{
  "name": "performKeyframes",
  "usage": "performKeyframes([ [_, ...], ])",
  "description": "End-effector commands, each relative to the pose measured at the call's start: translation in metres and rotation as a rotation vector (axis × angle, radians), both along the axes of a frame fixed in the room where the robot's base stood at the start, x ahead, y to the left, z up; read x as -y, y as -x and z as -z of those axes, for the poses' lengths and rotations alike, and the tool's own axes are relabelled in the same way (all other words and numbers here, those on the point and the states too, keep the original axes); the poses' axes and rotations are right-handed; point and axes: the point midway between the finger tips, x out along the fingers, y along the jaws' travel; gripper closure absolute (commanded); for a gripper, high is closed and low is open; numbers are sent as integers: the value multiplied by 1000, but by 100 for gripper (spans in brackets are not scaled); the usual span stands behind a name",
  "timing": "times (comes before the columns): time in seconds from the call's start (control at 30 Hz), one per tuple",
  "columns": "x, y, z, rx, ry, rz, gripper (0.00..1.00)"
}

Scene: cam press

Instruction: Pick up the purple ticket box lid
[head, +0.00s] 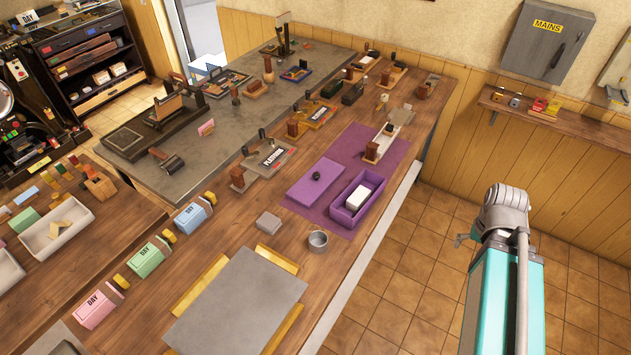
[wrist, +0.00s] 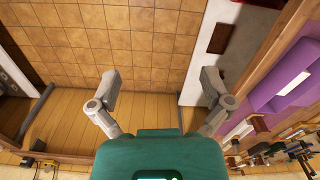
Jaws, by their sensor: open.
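In the head view my arm is at the right, over the floor and well away from the lid.
A metal cup (head: 318,241) and a grey block (head: 269,223) stand in front of the mat. Stamps, including a lettered one (head: 272,157), stand behind and left of the lid. A grey board (head: 237,305) lies nearer. Tiled floor (head: 415,270) is clear right of the table.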

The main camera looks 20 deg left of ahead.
Motion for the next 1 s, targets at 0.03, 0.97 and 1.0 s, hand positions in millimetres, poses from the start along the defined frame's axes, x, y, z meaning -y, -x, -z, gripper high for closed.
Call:
performKeyframes([
  [0.03,0,0,0,0,0,0,1],
  [0.97,0,0,49,0,0,-1,19],
  [1.0,0,0,49,0,0,-1,19],
])
